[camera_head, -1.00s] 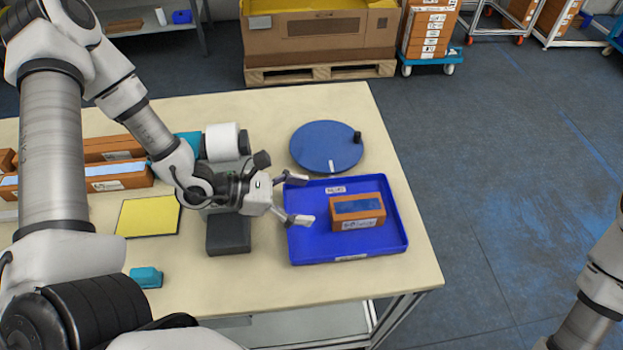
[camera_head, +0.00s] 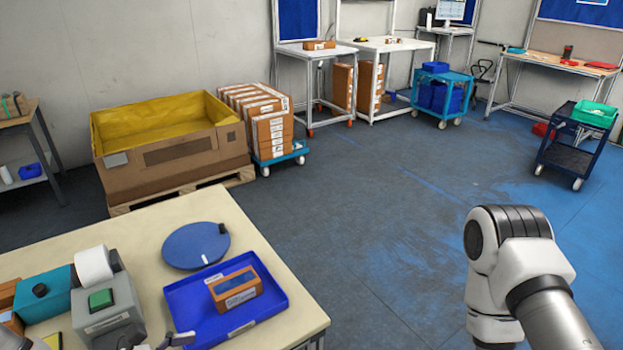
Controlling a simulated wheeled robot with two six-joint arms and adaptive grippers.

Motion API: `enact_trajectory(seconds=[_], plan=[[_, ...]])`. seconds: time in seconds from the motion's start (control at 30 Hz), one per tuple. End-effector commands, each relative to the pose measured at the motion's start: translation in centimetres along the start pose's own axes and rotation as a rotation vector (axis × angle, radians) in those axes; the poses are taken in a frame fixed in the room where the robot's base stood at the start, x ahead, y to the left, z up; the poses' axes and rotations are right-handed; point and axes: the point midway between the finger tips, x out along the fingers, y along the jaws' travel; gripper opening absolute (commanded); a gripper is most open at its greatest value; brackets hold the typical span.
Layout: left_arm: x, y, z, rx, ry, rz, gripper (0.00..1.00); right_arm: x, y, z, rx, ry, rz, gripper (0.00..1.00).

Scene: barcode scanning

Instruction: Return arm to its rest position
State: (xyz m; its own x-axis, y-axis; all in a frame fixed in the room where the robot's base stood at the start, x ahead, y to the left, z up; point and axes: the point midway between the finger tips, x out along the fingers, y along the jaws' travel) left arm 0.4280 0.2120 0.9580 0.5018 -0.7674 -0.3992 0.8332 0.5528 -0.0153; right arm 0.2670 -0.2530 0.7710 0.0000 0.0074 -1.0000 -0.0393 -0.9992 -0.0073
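A brown box (camera_head: 236,288) with a dark blue top panel and a white label sits in the blue tray (camera_head: 193,309) near the table's right edge. Only a small part of my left gripper (camera_head: 178,341) shows at the bottom edge, at the tray's near left side; the rest is cut off, so its opening cannot be told. The box is apart from it, in the tray. My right arm (camera_head: 515,270) shows at the lower right, off the table over the floor; its gripper is outside the picture.
On the table (camera_head: 308,312) are a blue round disc (camera_head: 190,247) with a dark knob and a grey label printer (camera_head: 106,306) with a green button. A yellow-lined carton (camera_head: 165,150) and a cart of boxes (camera_head: 262,115) stand behind. Open floor lies to the right.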

Motion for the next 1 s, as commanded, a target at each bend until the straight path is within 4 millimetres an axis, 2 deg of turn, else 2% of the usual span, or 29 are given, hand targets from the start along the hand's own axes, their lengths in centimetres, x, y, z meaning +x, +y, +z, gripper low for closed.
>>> enact_trajectory(seconds=[0.27,0.47,0.57,0.63,0.7,0.73,0.8,0.87,0.93,1.0], plan=[[1.7,-5.5,-3.4,0.039,0.114,-0.188,0.89,0.0,0.0,-0.1,0.000,0.002,0.000,0.91],[1.2,-12.2,-6.7,0.152,0.219,-0.468,0.89,-0.1,0.0,-0.1,0.000,0.001,0.000,0.91],[-0.4,-16.1,-9.1,0.239,0.295,-0.665,0.89,-0.1,0.0,-0.1,0.000,0.001,0.000,0.91],[-2.4,-19.0,-11.5,0.331,0.365,-0.842,0.89,-0.1,0.0,-0.1,0.000,0.001,0.000,0.91],[-5.7,-21.6,-14.7,0.483,0.458,-1.073,0.89,0.0,0.0,-0.1,0.000,0.001,0.000,0.91],[-7.4,-22.2,-16.3,0.576,0.503,-1.183,0.89,0.0,0.0,-0.1,0.000,0.001,0.000,0.91],[-10.5,-21.6,-19.7,0.848,0.588,-1.399,0.89,-0.1,0.0,-0.1,0.000,0.001,0.000,0.91],[-11.1,-19.5,-21.9,1.120,0.629,-1.500,0.89,-0.1,0.0,-0.1,0.000,0.001,0.000,0.91],[-9.6,-16.5,-23.1,1.429,0.644,-1.498,0.89,-0.1,0.0,-0.1,0.000,0.001,0.000,0.91],[-7.0,-13.9,-23.0,1.668,0.638,-1.398,0.89,-0.1,0.0,-0.1,0.000,0.001,0.000,0.91]])
